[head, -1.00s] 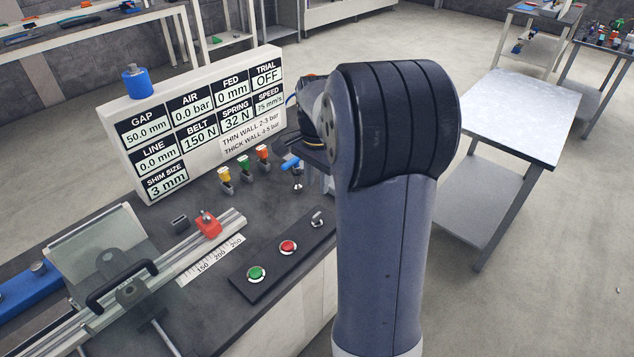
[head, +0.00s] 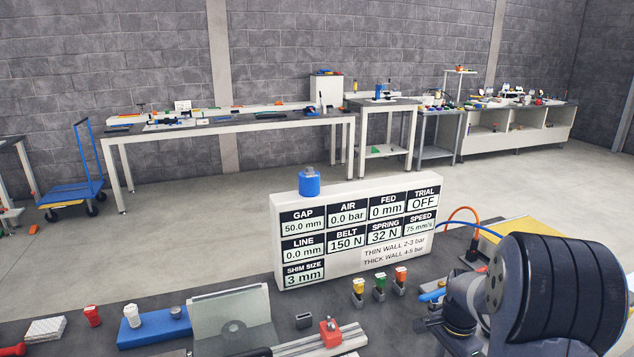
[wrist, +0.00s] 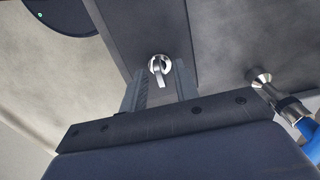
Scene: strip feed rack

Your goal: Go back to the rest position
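My gripper (wrist: 162,82) shows in the wrist view with its two fingers apart and nothing held between them. A silver toggle switch (wrist: 158,66) on a dark panel shows beyond the gap between the fingertips. I cannot tell how far the fingers are from it. In the head view my arm is folded at the lower right, and its wrist end hangs over the right part of the dark bench (head: 130,300). The fingertips are not clear there.
Yellow, green and red valves (head: 380,282) stand close left of my arm. A red clamp (head: 330,331) sits on a rail. A metal fitting (wrist: 262,78) is right of my gripper.

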